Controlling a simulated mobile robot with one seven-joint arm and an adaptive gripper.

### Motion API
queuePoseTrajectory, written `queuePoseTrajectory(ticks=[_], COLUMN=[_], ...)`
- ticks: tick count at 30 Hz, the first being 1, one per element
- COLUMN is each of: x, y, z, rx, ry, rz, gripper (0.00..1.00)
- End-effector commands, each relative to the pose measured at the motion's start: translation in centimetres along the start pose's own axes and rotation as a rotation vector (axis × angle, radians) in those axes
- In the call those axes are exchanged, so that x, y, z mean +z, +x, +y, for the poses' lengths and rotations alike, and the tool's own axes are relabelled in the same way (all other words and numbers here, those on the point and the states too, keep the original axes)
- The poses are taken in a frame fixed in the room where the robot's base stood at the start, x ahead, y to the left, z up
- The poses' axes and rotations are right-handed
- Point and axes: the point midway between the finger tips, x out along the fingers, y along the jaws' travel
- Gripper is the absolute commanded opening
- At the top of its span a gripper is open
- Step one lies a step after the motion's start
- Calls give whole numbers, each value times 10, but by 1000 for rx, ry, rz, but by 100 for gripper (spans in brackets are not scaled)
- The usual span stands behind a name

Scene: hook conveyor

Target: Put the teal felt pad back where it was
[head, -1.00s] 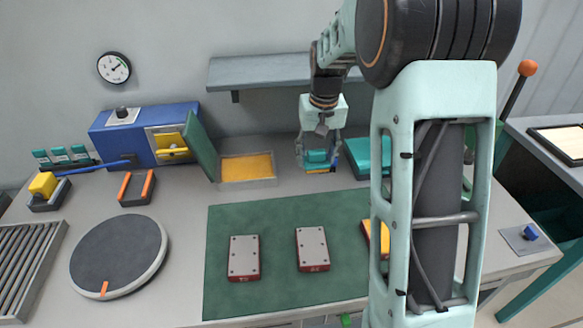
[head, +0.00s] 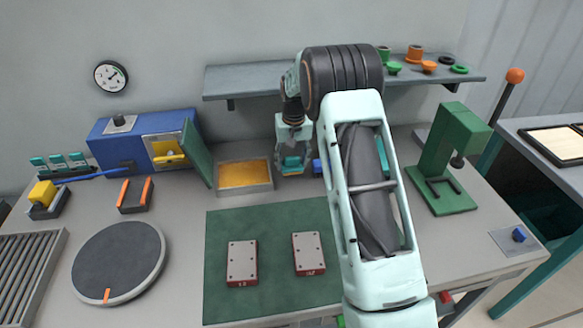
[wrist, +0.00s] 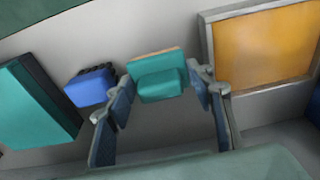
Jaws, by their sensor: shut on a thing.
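The teal felt pad (head: 292,162) is a small teal block with a pale yellowish underside. My gripper (head: 293,158) is shut on it, just right of the tray with the yellow-orange surface (head: 245,188). In the wrist view the pad (wrist: 158,76) sits between my two fingers (wrist: 160,84), and the tray (wrist: 205,52) is at the upper right. I cannot tell whether the pad touches the bench or hangs a little above it.
A blue block with black bumps (wrist: 90,86) and a larger teal box (wrist: 38,105) lie left of the pad in the wrist view. A green lid (head: 197,152) stands left of the tray. A shelf (head: 245,83) is behind. A green press (head: 450,155) stands right.

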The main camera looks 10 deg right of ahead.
Motion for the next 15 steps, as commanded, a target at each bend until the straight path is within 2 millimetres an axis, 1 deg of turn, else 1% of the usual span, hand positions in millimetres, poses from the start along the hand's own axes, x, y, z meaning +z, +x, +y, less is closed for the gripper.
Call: queuePoseTrajectory(ticks=[2, 3, 7, 15], x=[-2, 0, 3, 3], y=[7, 14, 32, 34], z=[-1, -1, -1, -1], rx=[0, 0, 0, 0], ry=[0, 0, 0, 0], rz=[-2, -4, -3, 0], gripper=[29, 29, 29, 29])
